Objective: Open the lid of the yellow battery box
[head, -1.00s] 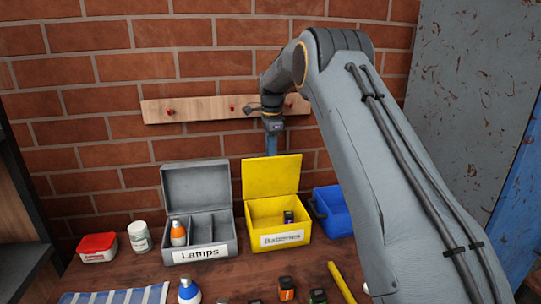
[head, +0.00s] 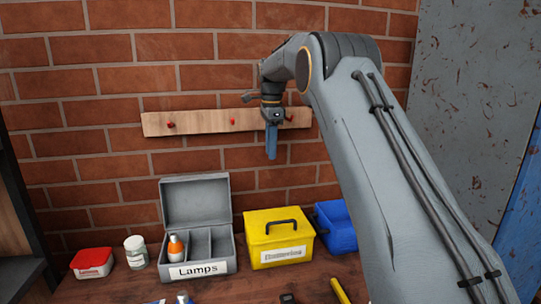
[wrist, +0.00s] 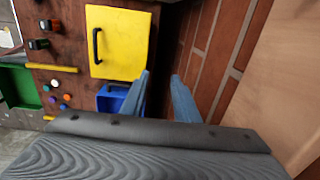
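The yellow battery box (head: 282,252) stands on the bench between the grey lamps box and the blue bin. Its lid (head: 268,221) is shut, with a black handle on top; the label on its front is blurred. In the wrist view the shut yellow lid (wrist: 125,45) and its handle show at upper left. My gripper (head: 271,157) hangs well above and behind the box, close to the wall. In the wrist view my gripper's blue fingers (wrist: 161,73) are apart with nothing between them. The inside of the box is hidden.
The grey lamps box (head: 200,250) stands open at left. A blue bin (head: 337,236) stands at right, partly behind my arm. A white jar (head: 136,251) and a red-lidded tub (head: 92,262) are farther left. A wooden peg rail (head: 200,123) is on the brick wall.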

